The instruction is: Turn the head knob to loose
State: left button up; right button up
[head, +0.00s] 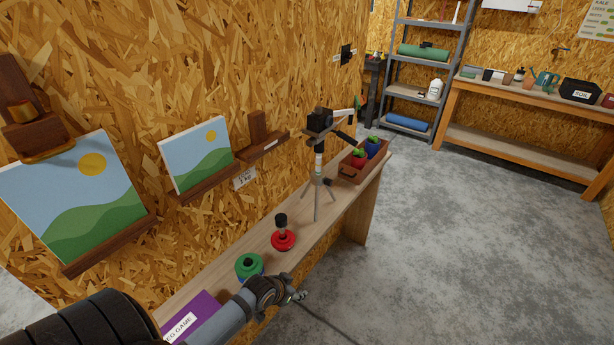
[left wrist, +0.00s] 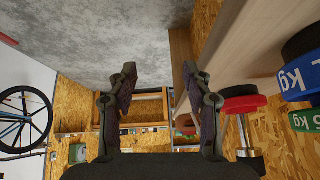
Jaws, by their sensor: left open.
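A tripod (head: 318,170) stands with its legs spread on the narrow plank bench (head: 215,268). A dark head with a small black box-like top (head: 320,121) sits on it, and a black handle and a pale bar stick out to the right. The head knob is too small to tell apart, and so is its setting. My left gripper (head: 299,295) is low at the bench's front edge, nearer than the tripod and apart from it. In the left wrist view its two fingers (left wrist: 168,100) are spread with nothing between them. My right gripper is not in view.
A red weight (head: 283,241) with a dark upright handle and a green weight (head: 248,266) stand on the bench near my left gripper. A purple box (head: 196,318) lies at the near end. A brown crate (head: 350,172) is behind the tripod. Paintings (head: 195,155) hang along the wall.

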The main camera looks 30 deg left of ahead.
pick_arm(q)
jog(key=w+r+t, duration=0.1)
jog(key=w+r, duration=0.2)
jog(key=r, duration=0.3)
jog(key=t+p, duration=0.2)
jog(key=t, duration=0.8)
send_near(309, 144)
jog(key=shift+n+h, duration=0.3)
jog(key=shift+h, duration=0.1)
jog(key=w+b, duration=0.9)
jog(key=b, duration=0.2)
jog(key=shift+f, duration=0.1)
jog(key=shift+w, duration=0.25)
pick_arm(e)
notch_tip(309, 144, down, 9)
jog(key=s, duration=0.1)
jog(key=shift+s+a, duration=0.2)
pick_arm(q)
jog(key=shift+c, duration=0.3)
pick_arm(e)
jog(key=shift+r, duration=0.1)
